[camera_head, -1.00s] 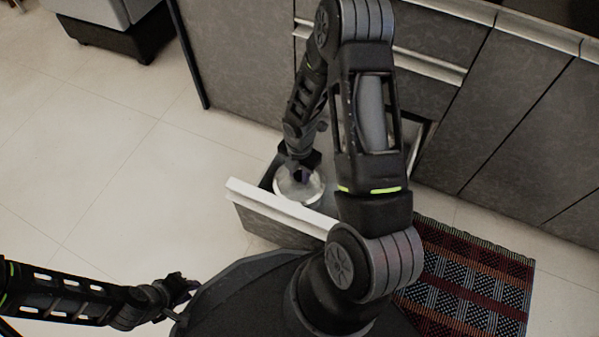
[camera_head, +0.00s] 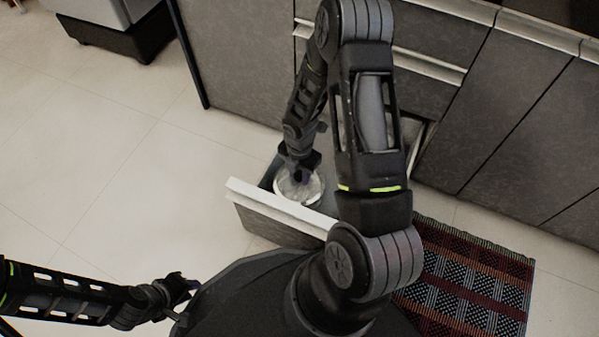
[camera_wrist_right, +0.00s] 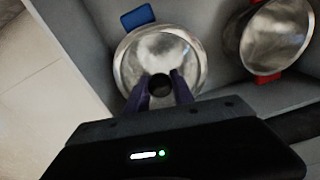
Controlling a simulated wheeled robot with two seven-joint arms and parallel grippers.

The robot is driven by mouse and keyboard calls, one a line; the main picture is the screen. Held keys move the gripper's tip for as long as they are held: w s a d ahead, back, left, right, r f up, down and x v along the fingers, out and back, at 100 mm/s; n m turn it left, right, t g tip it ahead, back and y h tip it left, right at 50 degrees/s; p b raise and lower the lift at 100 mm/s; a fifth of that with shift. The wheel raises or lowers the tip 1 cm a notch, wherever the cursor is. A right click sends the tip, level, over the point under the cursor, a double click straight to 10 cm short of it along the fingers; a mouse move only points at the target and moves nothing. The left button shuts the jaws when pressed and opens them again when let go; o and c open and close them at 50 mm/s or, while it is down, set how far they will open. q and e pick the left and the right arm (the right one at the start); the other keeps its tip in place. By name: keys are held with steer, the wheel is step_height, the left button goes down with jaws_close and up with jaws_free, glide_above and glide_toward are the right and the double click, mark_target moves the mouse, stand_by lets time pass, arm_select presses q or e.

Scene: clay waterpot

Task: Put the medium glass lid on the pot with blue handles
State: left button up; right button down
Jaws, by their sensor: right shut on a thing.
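The pot with blue handles stands in the open drawer; its blue handle (camera_wrist_right: 137,17) shows at the upper left in the right wrist view. The round glass lid (camera_wrist_right: 175,50) with a dark knob (camera_wrist_right: 160,86) lies over the pot's mouth in that view. I cannot tell whether its rim touches the pot. My right gripper (camera_wrist_right: 160,90) is shut on the knob. In the head view, my right gripper (camera_head: 297,176) is above the lid (camera_head: 310,190). My left gripper (camera_head: 190,288) is at the lower left, away from the drawer; its jaws are unclear.
A pot with red handles (camera_wrist_right: 277,38) stands to the right inside the drawer. The drawer front (camera_head: 275,207) sticks out from the grey cabinets (camera_head: 520,110). A patterned mat (camera_head: 470,280) lies at the right. The floor at the left is clear.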

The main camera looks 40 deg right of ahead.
steer(key=c, duration=1)
jaws_free()
step_height(320, 180, up, 8)
steer(key=p, duration=0.3)
steer(key=shift+p, duration=0.4)
steer(key=shift+f, duration=0.1)
